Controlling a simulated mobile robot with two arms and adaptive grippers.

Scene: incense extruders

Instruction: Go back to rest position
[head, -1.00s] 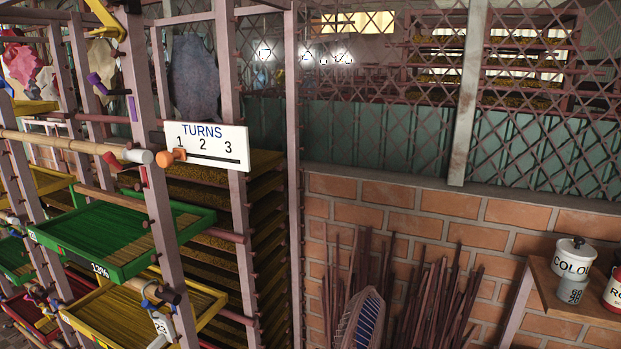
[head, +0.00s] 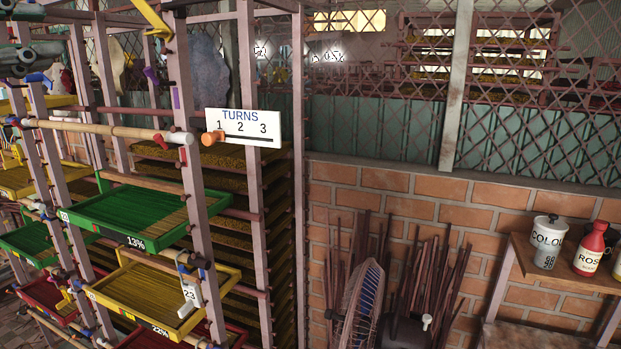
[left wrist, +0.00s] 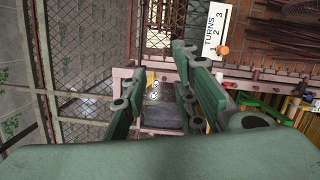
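My left gripper (head: 28,62) shows only in part at the top left edge of the head view, in front of the rack posts and above a long wooden rod. In the left wrist view the green fingers of my left gripper (left wrist: 160,85) stand apart with nothing between them. A dark grey-purple surface shows through the gap, behind them. My right gripper is in neither view.
The rack holds a green tray (head: 130,218), a yellow tray (head: 160,295) and a wooden rod (head: 95,130). A white TURNS sign (head: 255,120) has an orange knob (head: 212,138) below the 1. Painted cans (head: 547,242) stand on a right shelf.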

